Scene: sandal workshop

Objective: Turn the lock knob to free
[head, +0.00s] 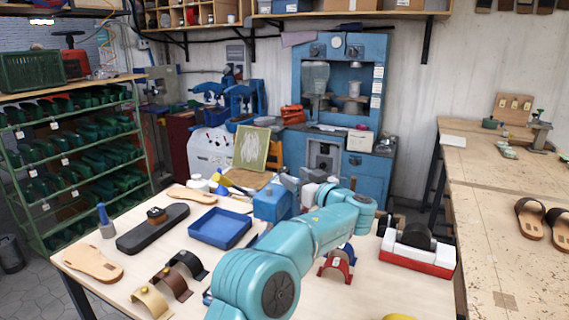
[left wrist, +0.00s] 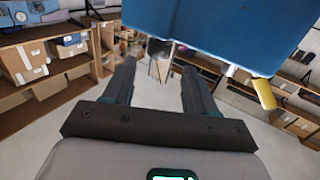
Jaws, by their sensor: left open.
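A blue box-shaped device (head: 272,203) stands on the light table behind my left arm. In the left wrist view its blue body (left wrist: 215,25) fills the upper right. A small dark knob-like part (left wrist: 158,48) shows under its edge, ahead of the gap between my fingers. A yellow handle (left wrist: 264,93) sticks out at its right; a yellow lever (head: 233,186) shows in the head view. I cannot tell surely which part is the lock knob. My left gripper (left wrist: 159,78) is open and empty, close by the device; in the head view its fingers (head: 291,182) are partly hidden.
A blue tray (head: 219,228) and a black sole-shaped piece (head: 152,228) lie left of the device. Curved straps (head: 172,282) stand in front. A red and white fixture (head: 417,252) stands to the right. Shelves of green shoe lasts (head: 75,160) are at the left.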

